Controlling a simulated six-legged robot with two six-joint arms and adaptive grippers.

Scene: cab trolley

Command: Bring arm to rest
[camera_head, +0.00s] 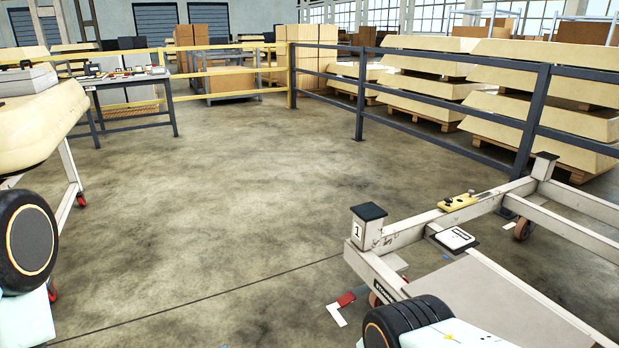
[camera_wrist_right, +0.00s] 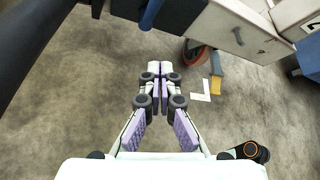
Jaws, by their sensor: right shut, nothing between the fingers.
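My right gripper (camera_wrist_right: 160,72) shows in the wrist view. Its purple-padded fingers meet at the tips with nothing between them, above bare concrete floor. It is apart from the trolley. In the head view the right gripper itself is not seen; a part of my body with black ridged wheels (camera_head: 408,322) is at the lower right, in front of the trolley. My left gripper is not in view.
A white metal trolley (camera_head: 404,232) with a black-capped post marked 1 stands at the right. In the wrist view, its frame (camera_wrist_right: 232,22) and red caster (camera_wrist_right: 197,55) are close beyond the fingers. Dark railing (camera_head: 440,138) runs behind. The middle floor is clear.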

